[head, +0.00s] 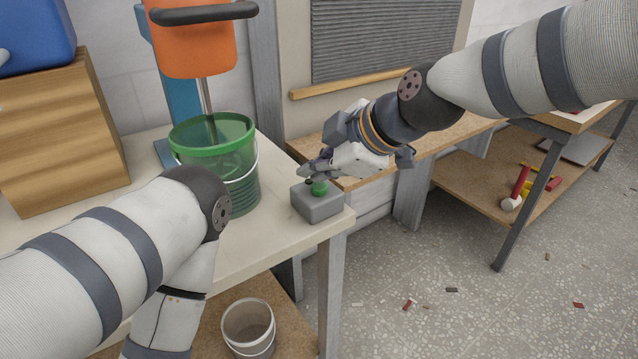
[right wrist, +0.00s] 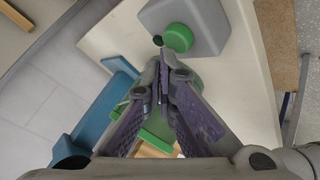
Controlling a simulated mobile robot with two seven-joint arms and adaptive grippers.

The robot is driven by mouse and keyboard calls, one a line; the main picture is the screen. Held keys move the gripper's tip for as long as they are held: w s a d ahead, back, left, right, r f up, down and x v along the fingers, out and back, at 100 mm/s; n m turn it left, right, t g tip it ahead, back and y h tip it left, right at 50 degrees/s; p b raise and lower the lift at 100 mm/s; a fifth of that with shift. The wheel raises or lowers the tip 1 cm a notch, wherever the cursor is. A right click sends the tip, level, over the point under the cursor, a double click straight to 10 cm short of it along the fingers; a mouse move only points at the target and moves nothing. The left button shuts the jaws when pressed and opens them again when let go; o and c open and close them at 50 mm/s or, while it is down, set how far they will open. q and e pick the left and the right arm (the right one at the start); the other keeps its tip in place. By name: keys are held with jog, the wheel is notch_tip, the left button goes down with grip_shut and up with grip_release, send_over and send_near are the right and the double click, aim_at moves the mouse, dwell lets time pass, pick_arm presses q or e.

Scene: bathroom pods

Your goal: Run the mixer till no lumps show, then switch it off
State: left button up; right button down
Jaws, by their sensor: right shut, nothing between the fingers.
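The orange mixer (head: 195,45) with a dark handle stands over a green-rimmed bucket (head: 242,192), its metal shaft going down into it. The mix and any lumps cannot be made out. A grey switch box (head: 318,205) with a round green button (head: 320,188) sits at the table's corner; the box (right wrist: 205,22) and green button (right wrist: 178,38) also show in the right wrist view, with a small dark knob beside the button. My right gripper (head: 308,175) is shut and empty, its tips (right wrist: 164,68) close to the button; contact cannot be told. My left gripper is out of sight.
A wooden box (head: 60,135) carrying a blue container (head: 35,35) stands at the left of the table. A grey bucket (head: 249,325) is on the shelf below. A bench with a red-handled hammer (head: 518,187) stands at right. The floor between is mostly open, with small scraps.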

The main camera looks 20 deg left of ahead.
aim_at(317, 188)
jog(key=shift+r, duration=0.3)
jog(key=shift+r+p, duration=0.55)
jog(key=shift+r, duration=2)
